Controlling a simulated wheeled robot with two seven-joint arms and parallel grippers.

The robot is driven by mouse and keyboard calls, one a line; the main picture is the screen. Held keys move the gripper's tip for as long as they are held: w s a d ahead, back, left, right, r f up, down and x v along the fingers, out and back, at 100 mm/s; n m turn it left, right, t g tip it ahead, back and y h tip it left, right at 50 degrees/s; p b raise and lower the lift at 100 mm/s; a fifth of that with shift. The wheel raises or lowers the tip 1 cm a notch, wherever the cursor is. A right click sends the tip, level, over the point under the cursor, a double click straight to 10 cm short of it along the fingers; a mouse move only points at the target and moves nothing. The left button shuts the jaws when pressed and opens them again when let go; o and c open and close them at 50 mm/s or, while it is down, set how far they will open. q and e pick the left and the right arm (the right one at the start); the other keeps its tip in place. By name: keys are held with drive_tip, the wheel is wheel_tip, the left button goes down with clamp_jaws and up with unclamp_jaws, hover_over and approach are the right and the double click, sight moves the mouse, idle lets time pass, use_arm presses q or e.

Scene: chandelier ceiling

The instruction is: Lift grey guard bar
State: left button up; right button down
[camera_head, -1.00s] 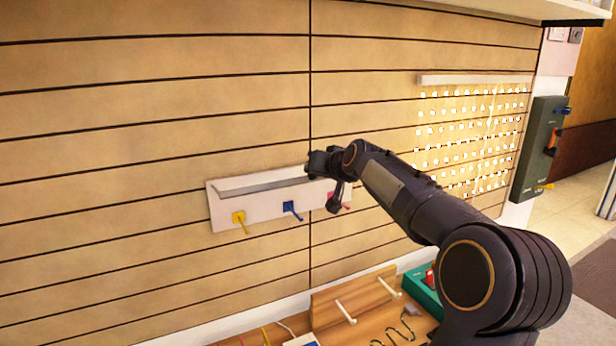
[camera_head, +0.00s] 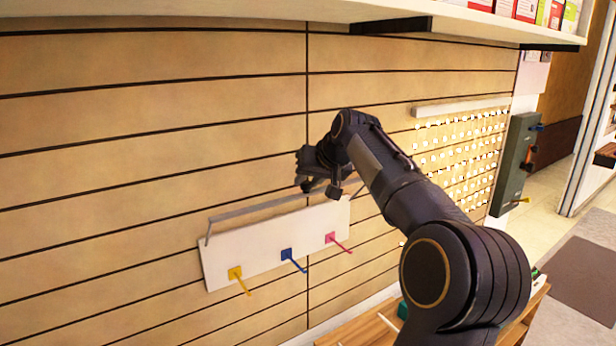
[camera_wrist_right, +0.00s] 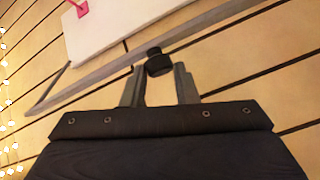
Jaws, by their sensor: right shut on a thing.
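The grey guard bar (camera_head: 255,208) runs along the top of a white board on the slatted wall, raised above the board's upper edge. Its left end arm bends down to the board. In the right wrist view, the bar (camera_wrist_right: 95,82) crosses diagonally with a black knob (camera_wrist_right: 156,66) on it. My right gripper (camera_head: 310,184) is at the bar near its middle-right; its fingers (camera_wrist_right: 158,76) are on either side of the knob, shut on it. My arm hides part of the bar in the head view. My left gripper is not in view.
The white board (camera_head: 228,262) carries yellow (camera_head: 236,273), blue (camera_head: 287,255) and pink (camera_head: 331,238) hooks that stick out. A shelf (camera_head: 400,14) overhangs above. A lit peg panel (camera_head: 460,150) and a dark green box (camera_head: 513,165) are at right. A wooden surface (camera_head: 370,330) is below.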

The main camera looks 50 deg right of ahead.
drive_tip(key=shift+w+a+f, duration=0.15)
drive_tip(key=shift+w+a, duration=0.05)
drive_tip(key=shift+a, duration=0.05)
drive_tip(key=c, duration=1.5)
unclamp_jaws()
drive_tip(key=shift+c, duration=0.2)
drive_tip(key=o, duration=0.3)
drive_tip(key=shift+w+a, duration=0.1)
drive_tip(key=shift+w, duration=0.1)
drive_tip(key=shift+o, duration=0.2)
drive_tip(key=shift+s+d, duration=0.1)
drive_tip(key=shift+d, duration=0.15)
drive_tip(key=b+v, duration=0.1)
drive_tip(key=v, duration=0.7)
